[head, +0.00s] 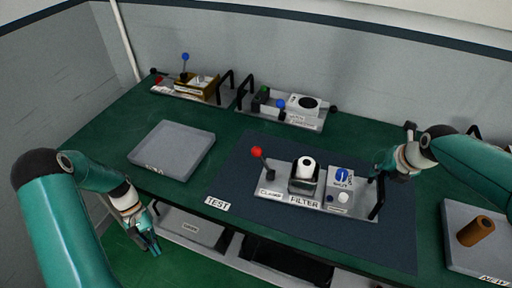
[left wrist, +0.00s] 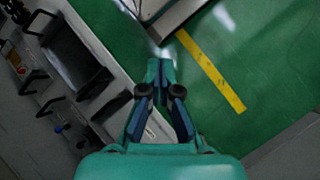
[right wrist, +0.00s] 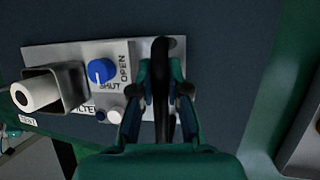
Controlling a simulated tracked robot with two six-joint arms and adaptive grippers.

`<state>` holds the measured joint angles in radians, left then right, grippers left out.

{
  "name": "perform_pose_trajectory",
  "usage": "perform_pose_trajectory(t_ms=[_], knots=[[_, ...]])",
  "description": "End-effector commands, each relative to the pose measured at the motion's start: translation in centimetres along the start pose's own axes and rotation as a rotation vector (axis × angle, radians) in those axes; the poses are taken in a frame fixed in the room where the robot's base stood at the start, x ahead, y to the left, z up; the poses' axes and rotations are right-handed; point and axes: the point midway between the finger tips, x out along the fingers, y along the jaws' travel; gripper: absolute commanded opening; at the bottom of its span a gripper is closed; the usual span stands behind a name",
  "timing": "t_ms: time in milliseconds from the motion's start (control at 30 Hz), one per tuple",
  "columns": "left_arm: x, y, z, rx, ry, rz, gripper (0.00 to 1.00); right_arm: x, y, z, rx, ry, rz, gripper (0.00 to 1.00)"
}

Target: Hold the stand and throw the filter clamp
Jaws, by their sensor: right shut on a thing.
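The filter stand (head: 277,200) is a grey plate on the dark mat, with labels reading CLAMP and FILTER. The filter clamp (head: 257,153) is a lever with a red ball at its left end, standing up and leaning left. A white filter roll (head: 306,165) sits in a holder in the middle. My right gripper (right wrist: 161,75) is shut on the black handle (right wrist: 161,110) at the stand's right end. My left gripper (head: 153,246) is empty in front of the table's front edge, away from the clamp; its fingertips look together in the left wrist view (left wrist: 159,68).
A blue knob (right wrist: 101,71) marked OPEN and SHUT sits between filter and handle. An empty grey tray (head: 172,150) lies left of the mat. Two more fixtures with levers and handles stand at the back. A tray with a brown cylinder (head: 475,231) is at right.

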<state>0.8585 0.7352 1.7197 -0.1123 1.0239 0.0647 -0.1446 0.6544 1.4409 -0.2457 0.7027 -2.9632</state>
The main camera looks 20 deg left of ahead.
Motion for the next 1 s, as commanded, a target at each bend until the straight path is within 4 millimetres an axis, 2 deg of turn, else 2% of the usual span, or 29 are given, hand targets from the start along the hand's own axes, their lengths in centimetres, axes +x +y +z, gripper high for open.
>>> perform_pose_trajectory(t_ms=[33,100,267,300,433,600,800,900,1000], knots=[[-2.8,-0.1,-0.1,-0.047,0.011,0.005,0.0,0.5,0.1,-0.6,-0.001,0.019,0.0,0.0],[-6.2,0.1,0.4,-0.115,0.009,0.013,0.0,0.5,0.1,-0.6,-0.001,0.019,0.0,0.0],[-13.7,2.4,1.9,-0.271,0.01,0.062,0.0,0.5,0.1,-0.6,-0.001,0.02,0.0,0.0],[-15.4,3.4,2.3,-0.309,0.009,0.082,0.0,0.5,0.0,-0.7,-0.001,0.02,0.0,0.0],[-20.0,7.8,3.2,-0.419,-0.005,0.166,0.0,0.6,0.0,-0.7,-0.001,0.02,0.0,0.0],[-23.9,15.3,4.0,-0.532,-0.061,0.292,0.0,0.5,0.0,-0.7,-0.001,0.02,-0.001,0.0],[-26.5,23.9,5.3,-0.62,-0.168,0.414,0.0,0.5,0.0,-0.7,-0.001,0.021,-0.001,0.0],[-27.3,27.0,6.0,-0.648,-0.219,0.451,0.0,0.5,0.0,-0.7,0.0,0.021,-0.001,0.0],[-27.8,29.1,6.7,-0.668,-0.26,0.474,0.0,0.5,-0.1,-0.7,0.0,0.021,-0.001,0.0]])
